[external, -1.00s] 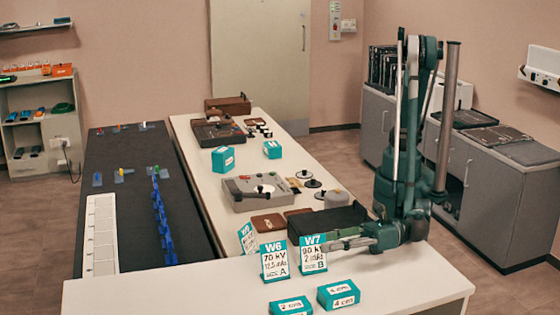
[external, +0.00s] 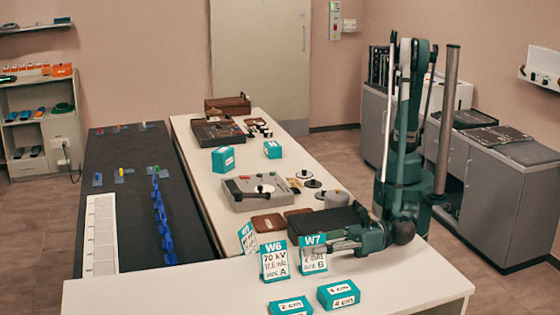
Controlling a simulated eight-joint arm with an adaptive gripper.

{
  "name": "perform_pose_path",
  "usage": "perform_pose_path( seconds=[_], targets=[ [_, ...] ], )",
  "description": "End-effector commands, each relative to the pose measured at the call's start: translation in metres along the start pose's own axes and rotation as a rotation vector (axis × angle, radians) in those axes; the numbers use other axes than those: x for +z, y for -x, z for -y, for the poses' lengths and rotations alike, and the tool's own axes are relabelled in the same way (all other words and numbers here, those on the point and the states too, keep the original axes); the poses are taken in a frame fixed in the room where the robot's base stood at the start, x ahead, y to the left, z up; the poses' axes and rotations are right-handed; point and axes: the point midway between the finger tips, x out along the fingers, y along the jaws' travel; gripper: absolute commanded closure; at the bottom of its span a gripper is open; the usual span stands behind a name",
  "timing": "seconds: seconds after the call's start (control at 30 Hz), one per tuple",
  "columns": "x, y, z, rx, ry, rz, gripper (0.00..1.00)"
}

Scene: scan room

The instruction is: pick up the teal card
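Several teal-topped cards stand on the white bench. The W7 card (external: 312,241) is upright, with its middle partly covered by my gripper (external: 338,247). The W6 card (external: 275,262) stands to its left and nearer the camera. Another W7 card (external: 247,238) stands angled behind W6. My gripper reaches in from the right and its fingers overlap the front W7 card in the picture. I cannot tell whether they touch it or how far apart they are.
Teal boxes (external: 339,294) and (external: 291,305) lie in front of the cards. A black box (external: 328,218) sits just behind the W7 card. A grey device (external: 256,192) is farther back. The bench's front right (external: 415,280) is clear.

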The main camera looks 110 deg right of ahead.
Motion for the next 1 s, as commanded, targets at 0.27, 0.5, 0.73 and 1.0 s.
perform_pose_path(
  seconds=[0.27, 0.5, 0.73, 1.0],
  targets=[
    [0.0002, 0.0001, 0.0000, 0.000, 0.000, 0.000, 0.80],
    [0.0002, 0.0001, 0.0000, 0.000, 0.000, 0.000, 0.82],
    [0.0002, 0.0001, 0.0000, 0.000, 0.000, 0.000, 1.00],
    [0.0006, 0.0001, -0.0001, 0.000, 0.000, 0.000, 1.00]
  ],
)
